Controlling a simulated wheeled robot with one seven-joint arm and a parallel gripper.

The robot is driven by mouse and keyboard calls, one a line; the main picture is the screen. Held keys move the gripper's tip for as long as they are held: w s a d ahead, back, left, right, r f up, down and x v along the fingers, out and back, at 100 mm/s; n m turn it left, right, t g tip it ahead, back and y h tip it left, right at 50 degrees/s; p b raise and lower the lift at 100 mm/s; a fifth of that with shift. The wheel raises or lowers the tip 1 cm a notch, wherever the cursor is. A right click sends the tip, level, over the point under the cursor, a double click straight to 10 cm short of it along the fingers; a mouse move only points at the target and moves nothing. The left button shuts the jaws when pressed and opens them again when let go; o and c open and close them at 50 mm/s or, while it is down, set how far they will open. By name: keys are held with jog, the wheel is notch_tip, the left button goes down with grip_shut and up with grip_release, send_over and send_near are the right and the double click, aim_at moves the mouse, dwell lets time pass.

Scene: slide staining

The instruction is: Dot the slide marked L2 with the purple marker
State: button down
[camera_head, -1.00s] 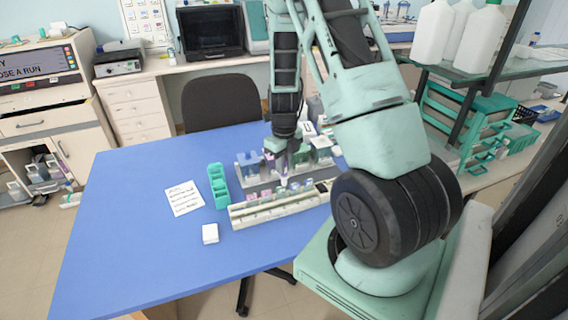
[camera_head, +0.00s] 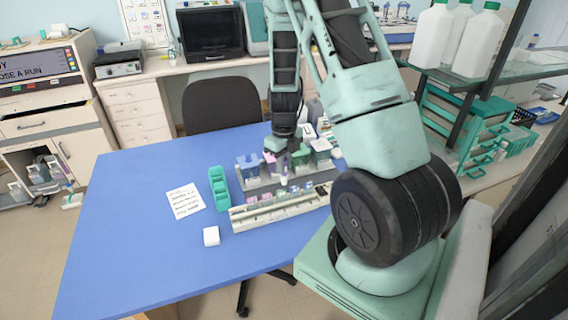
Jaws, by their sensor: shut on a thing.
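My gripper (camera_head: 284,160) points down over the back of the blue table, among the coloured staining jars (camera_head: 248,167). It is shut on a small, narrow thing with a pale lower end (camera_head: 284,181), which looks like the marker; its purple colour is not clear at this size. The lower end hangs just behind a long cream slide rack (camera_head: 250,217). Several small slides with coloured ends (camera_head: 266,197) stand in a row along the rack. Their marks, including L2, are too small to read. My arm hides part of the table's right side.
A green holder (camera_head: 219,187) stands left of the rack. A written note (camera_head: 185,201) and a small white box (camera_head: 211,236) lie on the blue table (camera_head: 130,235). The table's left and front are free. A dark chair (camera_head: 222,103) stands behind.

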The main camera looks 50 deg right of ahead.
jog(key=shift+r+p, duration=1.8)
jog(key=shift+r, duration=0.4)
